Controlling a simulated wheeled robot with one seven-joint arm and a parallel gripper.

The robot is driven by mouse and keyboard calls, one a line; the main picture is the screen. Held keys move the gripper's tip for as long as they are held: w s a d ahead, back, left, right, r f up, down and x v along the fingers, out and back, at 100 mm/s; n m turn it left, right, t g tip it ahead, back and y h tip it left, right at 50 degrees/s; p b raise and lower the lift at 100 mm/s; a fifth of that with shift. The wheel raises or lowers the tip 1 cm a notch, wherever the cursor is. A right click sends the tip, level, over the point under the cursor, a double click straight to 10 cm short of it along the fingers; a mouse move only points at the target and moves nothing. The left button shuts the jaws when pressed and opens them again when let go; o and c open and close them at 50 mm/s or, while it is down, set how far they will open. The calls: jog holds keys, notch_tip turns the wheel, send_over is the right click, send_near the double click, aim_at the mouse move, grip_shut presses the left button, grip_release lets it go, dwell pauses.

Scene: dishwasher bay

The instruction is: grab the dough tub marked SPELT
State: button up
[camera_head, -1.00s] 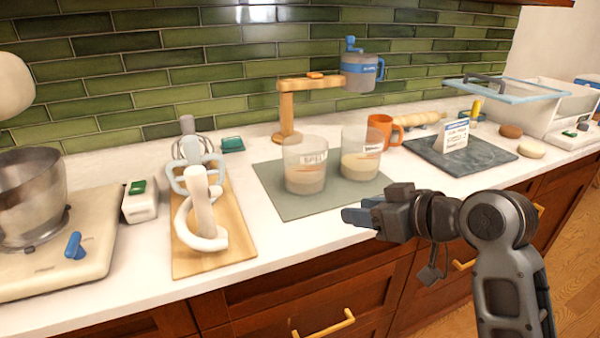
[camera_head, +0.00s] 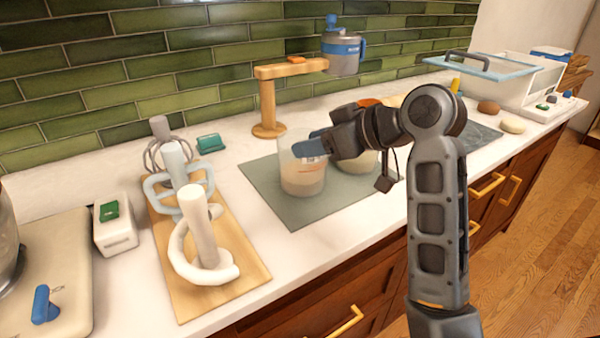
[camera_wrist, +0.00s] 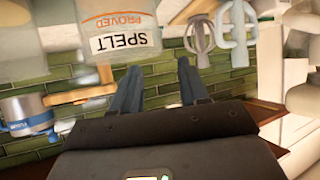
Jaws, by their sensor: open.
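The dough tub marked SPELT (camera_head: 302,178) is the left of two clear tubs on the grey-green mat (camera_head: 258,181), with pale dough in its lower part. In the wrist view, where the scene appears upside down, its SPELT label shows on the tub (camera_wrist: 118,62), left of the space between my fingers. My gripper (camera_head: 308,147) is open and empty at the height of the tub's upper part, overlapping it in the head view. In the wrist view my gripper (camera_wrist: 158,70) shows both fingers apart. I cannot tell whether a finger touches the tub.
The second tub (camera_head: 357,163) stands close on the right, partly hidden by my gripper. A wooden stand (camera_head: 267,100) with a blue-grey pot (camera_head: 343,55) rises behind. A wooden board (camera_head: 180,285) with mixer tools (camera_head: 205,240) lies to the left. The mat's front is clear.

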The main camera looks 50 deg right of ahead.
aim_at(281, 154)
jog(key=shift+d+f+x, duration=0.1)
jog(key=shift+f+x, duration=0.05)
jog(key=shift+x, duration=1.05)
jog(key=shift+d+f+x, duration=0.1)
jog(key=shift+d+x, duration=0.05)
jog(key=shift+x, duration=1)
jog(key=shift+s, duration=0.1)
jog(key=shift+c, duration=0.2)
grip_shut()
jog(key=shift+s+f, duration=0.1)
jog(key=shift+f, duration=0.05)
